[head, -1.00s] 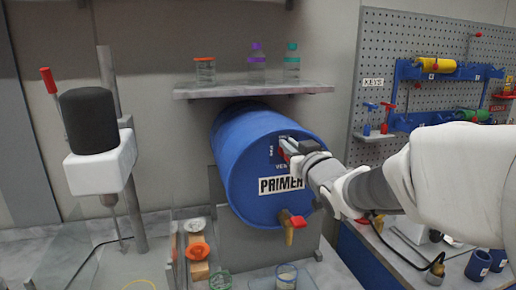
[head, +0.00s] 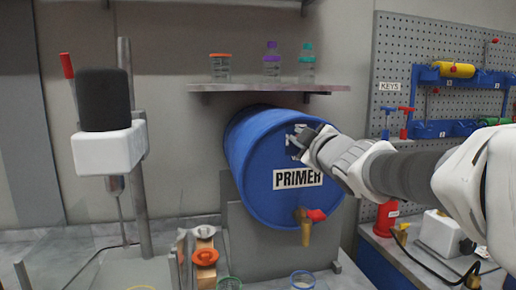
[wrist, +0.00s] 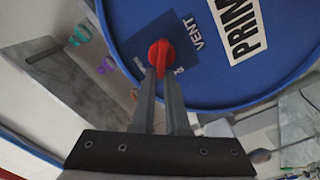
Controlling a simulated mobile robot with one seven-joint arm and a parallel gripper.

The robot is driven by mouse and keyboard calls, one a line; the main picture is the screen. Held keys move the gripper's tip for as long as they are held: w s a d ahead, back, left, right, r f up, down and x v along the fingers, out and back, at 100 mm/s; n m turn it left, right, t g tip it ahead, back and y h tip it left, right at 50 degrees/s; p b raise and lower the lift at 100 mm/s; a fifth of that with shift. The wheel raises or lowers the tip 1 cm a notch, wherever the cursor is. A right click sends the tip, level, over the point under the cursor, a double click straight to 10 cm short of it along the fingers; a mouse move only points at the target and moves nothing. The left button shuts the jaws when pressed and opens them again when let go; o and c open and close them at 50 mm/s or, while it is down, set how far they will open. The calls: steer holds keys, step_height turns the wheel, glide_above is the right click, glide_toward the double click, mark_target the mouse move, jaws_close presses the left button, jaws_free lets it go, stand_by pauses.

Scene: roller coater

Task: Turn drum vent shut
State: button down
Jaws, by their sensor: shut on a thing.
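The blue drum (head: 262,165) lies on its side on a grey stand, its round end facing me with a PRIMER label. The red vent knob (wrist: 160,52) sits on a dark blue plate marked VENT on the drum end, seen in the wrist view. My gripper (head: 303,138) is at the upper part of the drum end. In the wrist view its two fingers (wrist: 161,85) are closed on the red knob, one on each side. In the head view the gripper hides the knob and part of the plate.
A brass tap with a red handle (head: 313,216) sticks out below the label. A shelf (head: 270,88) with several jars and bottles is above the drum. A stirrer with a black motor (head: 104,110) stands at left. A pegboard (head: 400,75) with tools is at right.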

steer(key=shift+d+f+n+h+b, duration=0.15)
steer(key=shift+f+n+b, duration=0.15)
steer(key=shift+n+b, duration=0.7)
steer(key=shift+f+n+h+b, duration=0.1)
steer(key=shift+f+n+b, duration=0.35)
steer(key=shift+n, duration=0.95)
steer(key=shift+d+f+n+h+b, duration=0.1)
steer(key=shift+f+n+h+b, duration=0.1)
steer(key=shift+n+b, duration=0.8)
steer(key=shift+n, duration=0.3)
steer(key=shift+r, duration=0.1)
steer(key=c, duration=0.9)
jaws_free()
steer(key=shift+w+d, duration=0.1)
steer(key=shift+y, duration=0.25)
steer(key=shift+a+r, duration=0.1)
steer(key=shift+a, duration=0.15)
